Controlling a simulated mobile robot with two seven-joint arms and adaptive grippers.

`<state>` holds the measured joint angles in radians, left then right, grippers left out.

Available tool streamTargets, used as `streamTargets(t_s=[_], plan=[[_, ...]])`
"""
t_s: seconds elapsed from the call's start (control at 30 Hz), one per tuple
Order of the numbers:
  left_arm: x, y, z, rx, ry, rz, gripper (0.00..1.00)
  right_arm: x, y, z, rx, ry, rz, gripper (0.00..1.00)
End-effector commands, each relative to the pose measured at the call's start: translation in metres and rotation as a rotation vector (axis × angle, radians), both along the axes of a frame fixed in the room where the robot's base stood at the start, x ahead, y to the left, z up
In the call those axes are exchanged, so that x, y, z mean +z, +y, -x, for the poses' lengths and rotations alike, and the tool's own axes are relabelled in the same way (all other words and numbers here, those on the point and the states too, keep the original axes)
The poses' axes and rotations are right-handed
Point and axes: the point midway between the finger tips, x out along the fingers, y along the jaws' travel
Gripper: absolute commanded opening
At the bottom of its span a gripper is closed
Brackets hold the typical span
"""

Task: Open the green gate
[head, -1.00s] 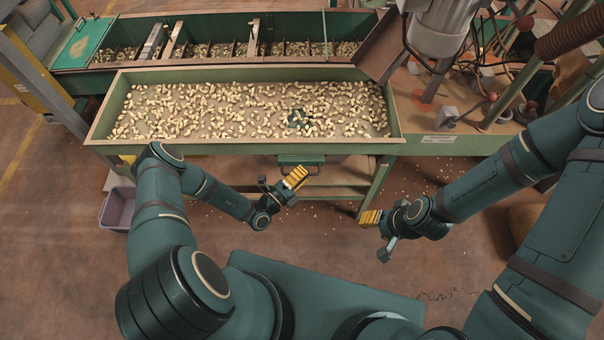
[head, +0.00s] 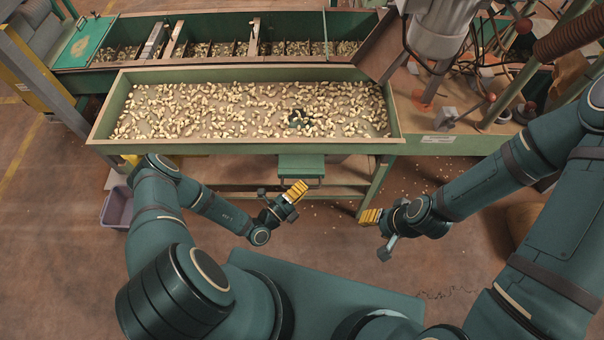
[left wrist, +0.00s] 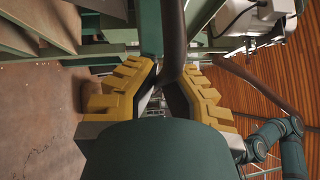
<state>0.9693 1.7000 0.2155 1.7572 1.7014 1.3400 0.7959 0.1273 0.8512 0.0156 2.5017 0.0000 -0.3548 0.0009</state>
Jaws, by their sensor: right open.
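The green gate (head: 301,166) is a small panel under the middle of the hopper's front wall. It stands out from beneath the hopper toward me. My left gripper (head: 299,188) is at the gate's lower front edge, its yellow fingertips touching it in the head view. In the left wrist view, the yellow fingers (left wrist: 171,70) close in on a dark bar (left wrist: 173,35), seemingly the gate's handle; the exact contact is partly hidden. My right gripper (head: 370,216) is open and empty, right of and below the gate.
The green hopper (head: 250,148) holds many nuts in a shallow tray. Its green leg (head: 376,185) stands between the gate and my right gripper. A lower shelf (head: 340,190) lies beneath. A purple bin (head: 117,208) stands on the floor at left.

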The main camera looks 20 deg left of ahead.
Motion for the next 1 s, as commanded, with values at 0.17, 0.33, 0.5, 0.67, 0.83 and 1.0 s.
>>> streamTargets(t_s=[0.17, 0.33, 0.5, 0.67, 0.83, 1.0], plan=[[0.001, -0.009, 0.026, -0.004, 0.001, 0.003, 0.00, 0.005, 0.000, 0.001, 0.001, 0.002, 0.000, 0.47], [0.001, -0.010, 0.029, -0.004, -0.001, 0.002, 0.00, 0.004, 0.000, 0.001, 0.001, 0.002, 0.000, 0.47], [0.001, -0.011, 0.029, -0.005, -0.001, 0.002, 0.10, 0.004, 0.000, 0.001, 0.001, 0.002, 0.000, 0.47], [0.001, -0.010, 0.029, -0.004, -0.001, 0.002, 0.39, 0.004, 0.000, 0.001, 0.001, 0.002, 0.000, 0.47], [0.001, -0.009, 0.028, -0.003, 0.000, 0.001, 0.39, 0.004, 0.000, 0.001, 0.001, 0.002, 0.000, 0.47], [-0.001, -0.005, 0.034, -0.001, 0.000, 0.000, 0.39, 0.004, 0.000, 0.001, 0.001, 0.002, 0.000, 0.47]])
